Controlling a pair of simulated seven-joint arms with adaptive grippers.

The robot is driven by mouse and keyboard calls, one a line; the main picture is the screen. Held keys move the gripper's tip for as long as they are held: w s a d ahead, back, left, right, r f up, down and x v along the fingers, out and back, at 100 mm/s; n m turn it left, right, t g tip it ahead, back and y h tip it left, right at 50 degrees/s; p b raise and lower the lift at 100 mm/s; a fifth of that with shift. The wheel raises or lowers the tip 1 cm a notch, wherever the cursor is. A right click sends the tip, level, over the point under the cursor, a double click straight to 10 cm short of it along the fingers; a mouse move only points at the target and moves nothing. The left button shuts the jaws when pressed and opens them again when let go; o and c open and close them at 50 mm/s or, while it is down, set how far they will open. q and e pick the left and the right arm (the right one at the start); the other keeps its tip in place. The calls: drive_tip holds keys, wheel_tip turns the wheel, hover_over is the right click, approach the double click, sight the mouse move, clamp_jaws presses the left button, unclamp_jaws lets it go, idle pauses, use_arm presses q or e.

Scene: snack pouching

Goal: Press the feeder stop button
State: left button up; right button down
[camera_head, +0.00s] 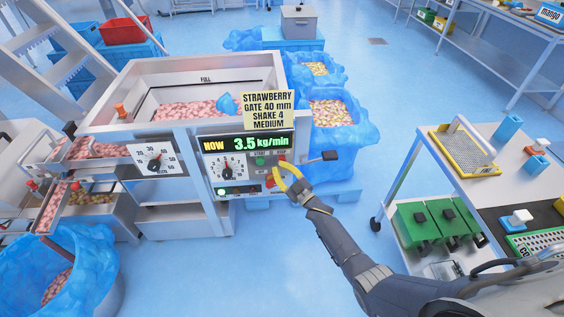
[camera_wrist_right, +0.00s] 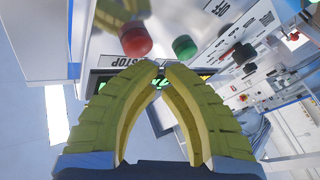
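The feeder's control panel is on the front of the hopper machine. It carries a green button (camera_head: 260,161) and a red stop button (camera_head: 282,157). My right gripper (camera_head: 281,167) is at the panel's right edge, its yellow fingers just below the red button and partly overlapping that area. In the right wrist view, the red button (camera_wrist_right: 135,41) and green button (camera_wrist_right: 184,47) stand beyond the fingertips (camera_wrist_right: 160,69), near a STOP label (camera_wrist_right: 120,61). The fingertips are together with nothing between them. A gap shows to the red button; contact is not visible. My left gripper is out of view.
The lit display (camera_head: 247,143) reads 3.5 kg/min. A yellow sign (camera_head: 268,110) stands above it. A dark-knobbed lever (camera_head: 329,155) sticks out right of the panel. A side table (camera_head: 494,190) with green bins (camera_head: 412,228) below stands at right; open floor lies between.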

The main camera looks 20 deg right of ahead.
drive_tip(key=shift+w+d, duration=0.15)
drive_tip(key=shift+w, duration=0.8)
idle(1.0)
drive_tip(key=shift+s, duration=0.1)
idle(0.4)
drive_tip(key=shift+s, duration=0.85)
drive_tip(key=shift+s+a, duration=0.2)
drive_tip(key=shift+s, duration=0.6)
drive_tip(key=shift+s+a, duration=0.2)
drive_tip(key=shift+s, duration=0.65)
drive_tip(key=shift+s+a, duration=0.2)
drive_tip(key=shift+s, duration=0.6)
drive_tip(key=shift+f, duration=0.1)
